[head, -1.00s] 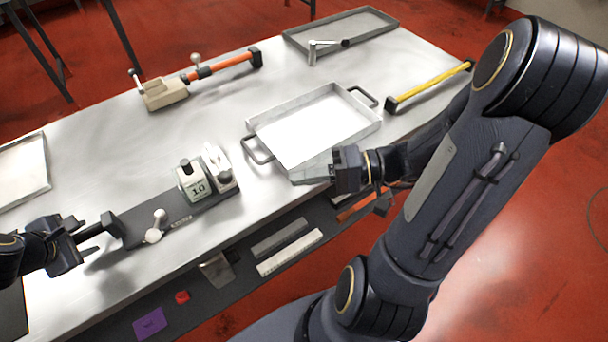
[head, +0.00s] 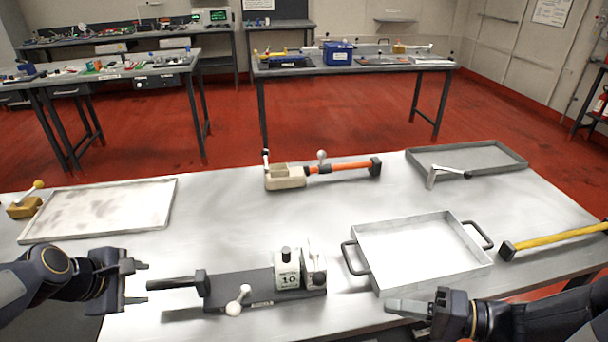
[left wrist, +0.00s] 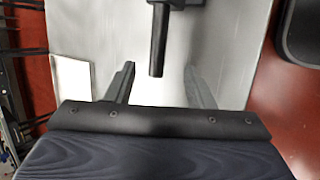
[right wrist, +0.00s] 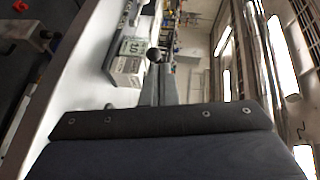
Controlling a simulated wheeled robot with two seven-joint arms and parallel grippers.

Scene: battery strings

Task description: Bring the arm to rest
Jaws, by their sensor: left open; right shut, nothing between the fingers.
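My left gripper (head: 135,282) is open and empty at the left of the metal table. Its fingers point at the dark handle (head: 172,283) of the flat dark fixture (head: 240,287). In the left wrist view the handle (left wrist: 158,45) lies ahead, beyond and between the open fingers, apart from them. My right gripper (head: 410,307) is shut and empty near the table's front edge, in front of the white-bottomed tray with two handles (head: 372,278). In the right wrist view its closed fingers (right wrist: 158,92) point along the table toward the "10" block (right wrist: 130,55).
The fixture carries a "10" block (head: 287,270) and a white-knobbed lever (head: 238,300). An orange-handled tool (head: 335,168), a yellow bar (head: 560,238), a grey tray (head: 500,153) and a left tray (head: 100,208) lie around the table. The table's middle left is clear.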

